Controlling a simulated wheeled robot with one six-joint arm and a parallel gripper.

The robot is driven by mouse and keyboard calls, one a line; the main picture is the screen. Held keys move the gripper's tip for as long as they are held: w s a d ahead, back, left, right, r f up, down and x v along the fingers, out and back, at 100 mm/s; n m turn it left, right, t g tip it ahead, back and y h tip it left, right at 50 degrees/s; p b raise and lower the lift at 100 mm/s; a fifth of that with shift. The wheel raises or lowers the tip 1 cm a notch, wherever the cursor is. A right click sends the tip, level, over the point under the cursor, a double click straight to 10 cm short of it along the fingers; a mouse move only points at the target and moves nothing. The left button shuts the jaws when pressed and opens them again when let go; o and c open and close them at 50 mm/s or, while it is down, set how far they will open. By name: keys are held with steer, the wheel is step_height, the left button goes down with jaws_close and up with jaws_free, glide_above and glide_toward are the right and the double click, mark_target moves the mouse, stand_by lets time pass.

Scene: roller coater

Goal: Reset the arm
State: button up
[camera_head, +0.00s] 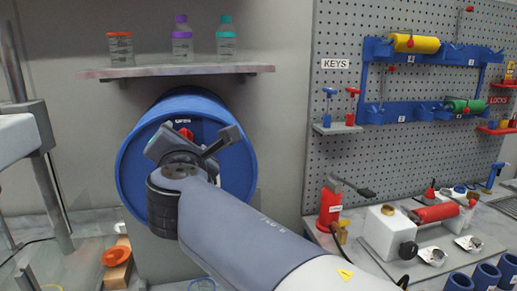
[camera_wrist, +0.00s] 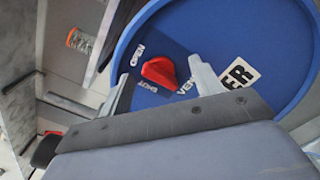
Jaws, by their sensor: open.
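My arm reaches forward in the head view, and my gripper (camera_wrist: 160,88) is in front of the round face of a large blue drum (camera_head: 135,172). In the wrist view my gripper is open, with its two fingers apart on either side of a red knob (camera_wrist: 159,71) on the blue face. The fingers look clear of the knob, though the depth gap is hard to judge. Labels reading OPEN, SHUT and VENT surround the knob. In the head view my gripper hides most of the knob and much of the drum face.
A shelf (camera_head: 170,71) with several jars hangs above the drum. A pegboard (camera_head: 338,104) with blue racks holding yellow and green rollers is on the right. Below it, a bench carries a red-roller machine (camera_head: 435,213), a red bottle-like device (camera_head: 330,206) and blue cups.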

steer(key=s+n+p, duration=0.1)
steer(key=n+p, duration=0.4)
steer(key=s+n+p, duration=0.1)
steer(key=n+p, duration=0.1)
steer(key=n, duration=0.1)
steer(key=shift+s+d, duration=0.2)
steer(key=shift+s, duration=0.15)
stand_by(0.4)
